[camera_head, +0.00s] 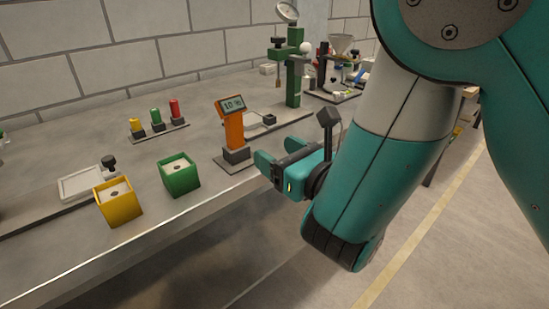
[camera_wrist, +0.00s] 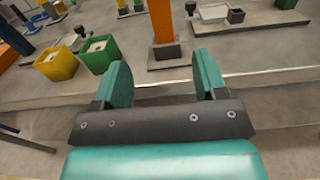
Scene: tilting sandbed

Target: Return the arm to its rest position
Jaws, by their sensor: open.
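My gripper (camera_head: 264,161) is teal with dark parts and sits at the front edge of the grey bench, right of the green box. In the wrist view my gripper (camera_wrist: 163,78) shows two teal fingers spread well apart with nothing between them. The arm comes down from the upper right in the head view, bent at the elbow.
A yellow box (camera_head: 119,203) and a green box (camera_head: 180,175) stand near the front edge of the bench (camera_head: 60,255). An orange post with a display (camera_head: 232,126) stands close to the gripper. A green stand with a dial (camera_head: 293,75) is behind. Floor is open in front.

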